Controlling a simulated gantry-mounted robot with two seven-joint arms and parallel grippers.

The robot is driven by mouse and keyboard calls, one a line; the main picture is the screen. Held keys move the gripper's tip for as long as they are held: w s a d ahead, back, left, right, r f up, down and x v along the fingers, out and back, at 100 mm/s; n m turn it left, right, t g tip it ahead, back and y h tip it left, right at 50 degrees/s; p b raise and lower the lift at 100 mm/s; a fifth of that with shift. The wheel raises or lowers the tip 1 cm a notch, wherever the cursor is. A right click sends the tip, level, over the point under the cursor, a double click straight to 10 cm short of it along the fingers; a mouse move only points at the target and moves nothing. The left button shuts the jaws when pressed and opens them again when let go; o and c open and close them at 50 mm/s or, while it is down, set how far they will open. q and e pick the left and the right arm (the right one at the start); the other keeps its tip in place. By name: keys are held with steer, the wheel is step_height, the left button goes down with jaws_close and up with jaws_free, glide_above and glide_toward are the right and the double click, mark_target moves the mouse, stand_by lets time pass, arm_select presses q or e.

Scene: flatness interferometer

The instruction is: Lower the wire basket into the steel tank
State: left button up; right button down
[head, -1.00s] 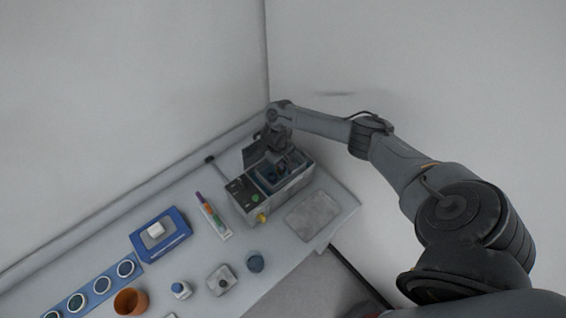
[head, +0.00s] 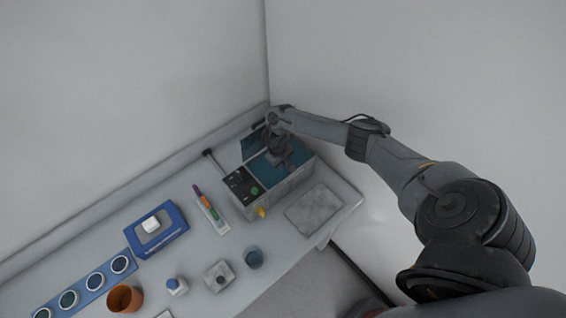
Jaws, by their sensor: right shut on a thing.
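The steel tank (head: 291,188) is a grey box at the back corner of the table, with a blue interior (head: 262,172) and a dark control panel (head: 240,186) on its left. My right gripper (head: 281,162) is over the tank's opening, pointing down. It is shut on what appears to be the wire basket, at its top. The basket itself is too small and too covered by the gripper to make out, so its depth in the tank cannot be told. My left gripper is not in view.
A dark raised lid (head: 253,141) stands behind the tank. A grey flat plate (head: 314,209) lies to its right. A yellow knob (head: 261,212) sticks out in front. Walls close off the back.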

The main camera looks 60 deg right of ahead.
steer(key=shift+f, duration=0.1)
stand_by(0.6)
steer(key=shift+f, duration=0.5)
steer(key=c, duration=1)
jaws_free()
